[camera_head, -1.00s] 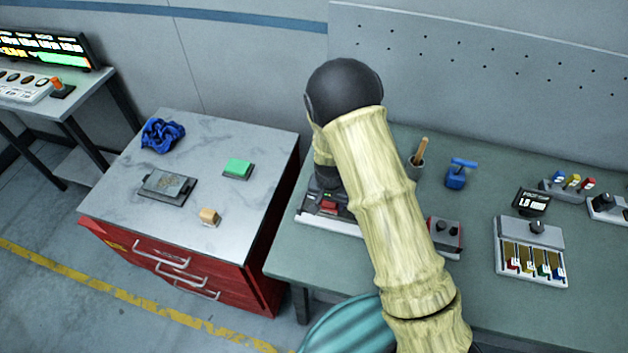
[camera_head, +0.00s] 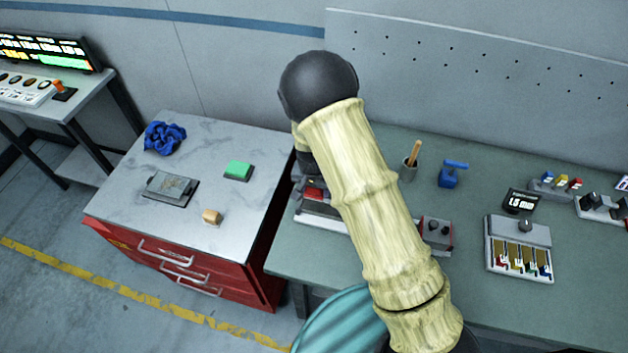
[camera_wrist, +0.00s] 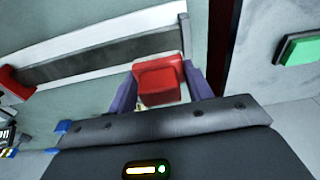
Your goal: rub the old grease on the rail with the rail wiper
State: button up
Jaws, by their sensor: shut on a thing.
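The rail wiper, a red block (camera_wrist: 160,82), sits between the two purple-grey fingers of my gripper (camera_wrist: 162,88), which is shut on it. In the head view, red (camera_head: 314,190) shows just below my wrist, and my arm covers most of my gripper. The rail (camera_wrist: 95,58) is a long pale bar with a dark band along it. It lies under and beyond the wiper; in the head view only the left end of its unit (camera_head: 318,217) shows. I cannot tell whether the wiper touches the rail, or whether the dark band is grease.
A knob box (camera_head: 434,235) stands right of my arm on the green bench. A red cabinet (camera_head: 185,245) left carries a green pad (camera_head: 238,171) and blue cloth (camera_head: 165,138).

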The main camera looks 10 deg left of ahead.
jog(key=shift+d+r, duration=0.1)
jog(key=shift+r, duration=0.55)
jog(key=shift+r+p, duration=0.35)
jog(key=shift+p, duration=0.15)
